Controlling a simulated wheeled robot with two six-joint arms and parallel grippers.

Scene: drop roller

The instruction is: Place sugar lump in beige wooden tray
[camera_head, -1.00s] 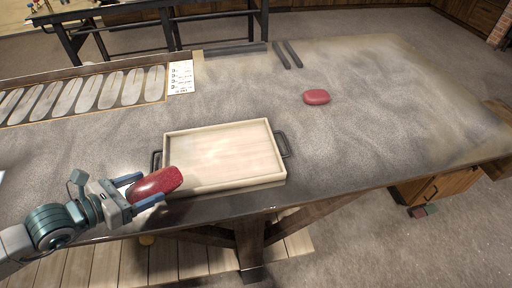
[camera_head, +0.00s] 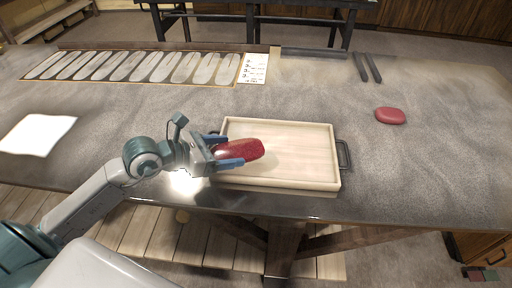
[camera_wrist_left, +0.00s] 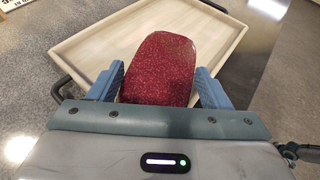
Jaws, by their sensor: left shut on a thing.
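The sugar lump (camera_head: 240,150) is a dark red, speckled, rounded block. My left gripper (camera_head: 237,150) is shut on it, with one blue finger on each side. The beige wooden tray (camera_head: 328,160) is shallow and rectangular with dark side handles, and holds nothing that I can see. In the head view the lump overlaps the tray's left part. The left wrist view shows the lump (camera_wrist_left: 160,70) between the fingers, in front of the tray floor (camera_wrist_left: 110,45); its height above the floor is hard to tell. My right gripper is not in view.
A smooth red block (camera_head: 390,116) lies on the grey table (camera_head: 430,170) right of the tray. A rack of flat oval pieces (camera_head: 140,67) and a printed card (camera_head: 254,69) are at the back left. A white sheet (camera_head: 37,134) lies far left. Two dark bars (camera_head: 367,67) lie behind.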

